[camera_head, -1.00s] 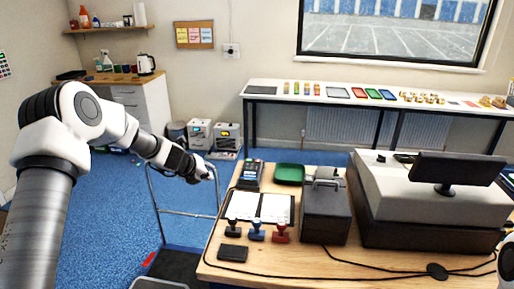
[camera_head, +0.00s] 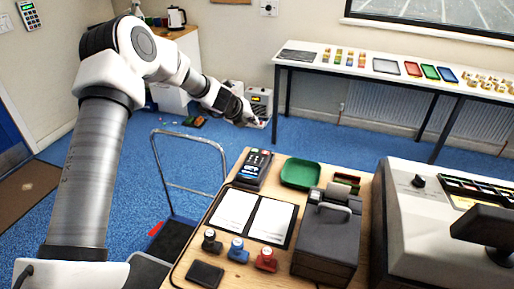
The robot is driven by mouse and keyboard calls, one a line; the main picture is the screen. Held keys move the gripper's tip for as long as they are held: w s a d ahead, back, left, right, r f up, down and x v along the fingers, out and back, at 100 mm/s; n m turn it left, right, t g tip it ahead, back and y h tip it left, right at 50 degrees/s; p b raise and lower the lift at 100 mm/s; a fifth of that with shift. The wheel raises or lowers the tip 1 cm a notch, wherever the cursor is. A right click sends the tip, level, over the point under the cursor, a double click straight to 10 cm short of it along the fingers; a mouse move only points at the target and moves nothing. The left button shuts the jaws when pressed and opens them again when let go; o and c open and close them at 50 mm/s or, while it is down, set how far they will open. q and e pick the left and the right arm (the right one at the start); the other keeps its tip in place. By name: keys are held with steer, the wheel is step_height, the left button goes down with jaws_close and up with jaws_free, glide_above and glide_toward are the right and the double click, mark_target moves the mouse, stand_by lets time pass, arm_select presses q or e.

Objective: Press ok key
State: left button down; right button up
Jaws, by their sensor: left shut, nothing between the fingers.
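A dark handheld terminal (camera_head: 253,168) lies on the wooden desk (camera_head: 215,275), with a lit blue-white screen and keys too small to read. A grey keypad (camera_head: 29,14) with coloured keys hangs on the wall at the upper left. I cannot make out an OK key on either one. My left gripper (camera_head: 252,122) is shut and empty, above and beyond the terminal's far end in the picture, apart from it. My right gripper is not in view.
An open notebook (camera_head: 252,217), a green tray (camera_head: 300,173), three stamps including a red one (camera_head: 265,260), and a dark grey printer-like machine (camera_head: 327,240) crowd the desk. A large grey-white machine (camera_head: 425,225) stands right. A metal trolley handle (camera_head: 190,137) rises left of the desk.

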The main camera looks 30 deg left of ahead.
mark_target(253, 151)
arm_select(q)
steer(key=f+b, duration=0.9)
steer(key=shift+w+f, duration=0.2)
steer(key=shift+w, duration=0.2)
steer(key=shift+f, duration=0.1)
steer(key=shift+s+r, duration=0.15)
steer(key=shift+r, duration=0.05)
steer(key=shift+f, duration=0.1)
stand_by(0.6)
steer(key=shift+f+b, duration=0.35)
steer(key=shift+f, duration=0.05)
steer(key=shift+f+b, duration=0.4)
stand_by(0.4)
stand_by(0.3)
steer(key=shift+r+p, duration=0.85)
steer(key=shift+p, duration=0.05)
